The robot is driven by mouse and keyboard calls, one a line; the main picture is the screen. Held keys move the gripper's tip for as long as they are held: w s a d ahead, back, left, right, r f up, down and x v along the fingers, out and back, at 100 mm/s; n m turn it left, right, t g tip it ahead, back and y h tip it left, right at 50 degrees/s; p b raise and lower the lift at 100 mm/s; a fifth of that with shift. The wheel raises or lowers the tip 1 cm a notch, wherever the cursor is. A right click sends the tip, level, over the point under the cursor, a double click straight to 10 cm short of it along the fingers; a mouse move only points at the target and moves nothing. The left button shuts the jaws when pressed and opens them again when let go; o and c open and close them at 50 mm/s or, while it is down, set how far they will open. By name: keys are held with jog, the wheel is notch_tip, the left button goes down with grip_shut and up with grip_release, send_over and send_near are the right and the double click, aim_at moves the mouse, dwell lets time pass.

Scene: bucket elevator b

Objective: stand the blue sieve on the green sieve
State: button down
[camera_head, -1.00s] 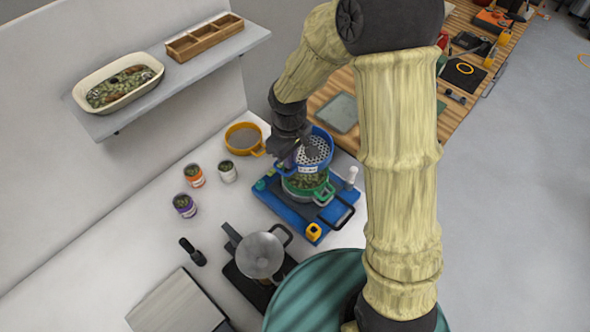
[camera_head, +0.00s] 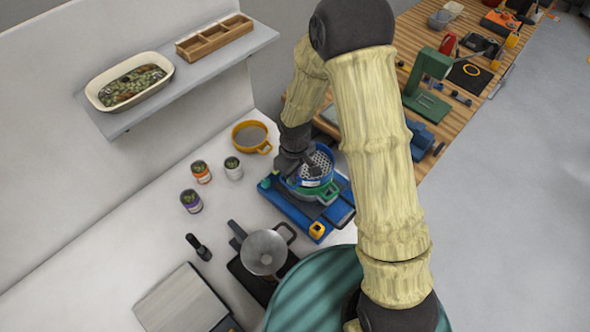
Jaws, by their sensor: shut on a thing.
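The blue sieve (camera_head: 320,164) has a perforated grey bottom and a blue rim. It sits directly above the green sieve (camera_head: 325,192), very close to it or touching it; I cannot tell whether it rests fully on it. The green sieve stands on the blue base (camera_head: 293,212), with its inside hidden by the blue sieve. My gripper (camera_head: 291,164) is shut on the left side of the blue sieve's rim. The fingertips are small and partly hidden by the dark wrist.
A lidded pot (camera_head: 264,252) stands in front. A shelf (camera_head: 190,84) holds a dish and a wooden box.

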jog(key=shift+f+b, duration=0.55)
jog(key=shift+f, duration=0.05)
jog(key=c, duration=1.6)
grip_release()
jog(key=shift+r, duration=0.15)
jog(key=shift+r+p, duration=0.6)
jog(key=shift+p, duration=0.1)
jog(key=shift+r+b, duration=0.35)
notch_tip(320, 180, up, 11)
jog(key=b, duration=0.2)
